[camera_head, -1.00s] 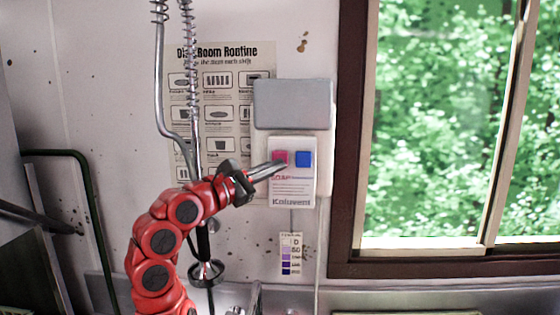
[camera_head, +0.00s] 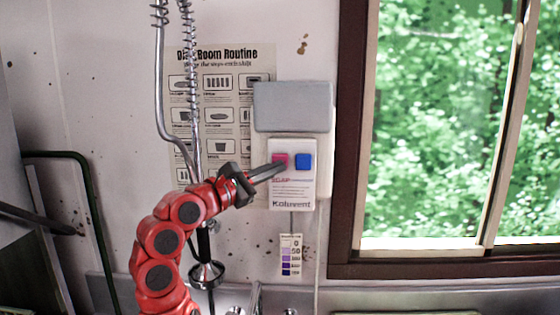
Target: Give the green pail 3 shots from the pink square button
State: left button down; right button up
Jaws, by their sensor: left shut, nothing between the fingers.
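The pink square button (camera_head: 279,158) is at the upper left of the white front plate of a wall dispenser (camera_head: 292,190). A blue button (camera_head: 303,161) sits just to its right. My left gripper (camera_head: 282,166) is shut and empty. Its fingertips are at the lower part of the pink button and overlap it in this view; I cannot tell whether they press it or stop just short. The green pail is not in view. My right gripper is not in view.
A coiled spray hose (camera_head: 190,80) hangs behind my left arm, with its spray head (camera_head: 206,273) below. A poster (camera_head: 219,115) is on the wall. A colour strip (camera_head: 291,255) hangs under the dispenser. A window (camera_head: 440,130) is at right, a sink edge (camera_head: 400,298) below.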

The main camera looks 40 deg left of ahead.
pick_arm(q)
jog(key=shift+w+a+p, duration=0.35)
jog(key=shift+w+a, duration=0.1)
jog(key=shift+w, duration=0.2)
dwell(1.1)
dwell(0.3)
jog(key=shift+s+d+p, duration=0.65)
jog(key=shift+s+p, duration=0.25)
jog(key=shift+s, duration=0.05)
jog(key=shift+p, duration=0.6)
